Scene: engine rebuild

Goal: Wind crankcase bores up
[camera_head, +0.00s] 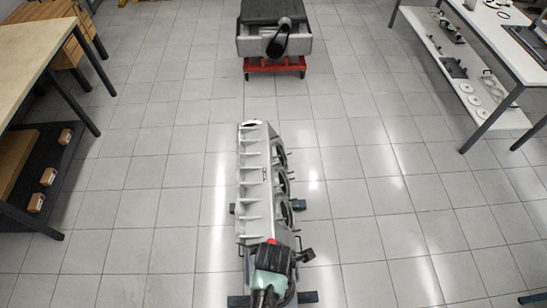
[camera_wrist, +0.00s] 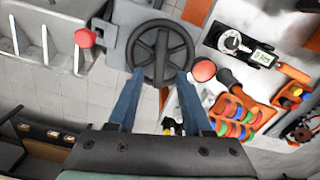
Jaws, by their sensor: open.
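The crankcase (camera_head: 255,170) is a long pale grey block with ribs on its left and round dark bores (camera_head: 282,185) along its right side. It is on a stand in the middle of the floor. Its ribbed grey side (camera_wrist: 45,45) seems to show at the upper left of the wrist view. A black spoked handwheel (camera_wrist: 160,50) is straight ahead of my gripper (camera_wrist: 160,76). The gripper's blue fingers are apart, with tips over the wheel's lower rim in the picture; contact cannot be told. In the head view my arm's end hides the crankcase's near end.
In the wrist view, red knobs (camera_wrist: 85,38) (camera_wrist: 204,70) flank the wheel. A red-based cart (camera_head: 275,65) stands beyond the crankcase.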

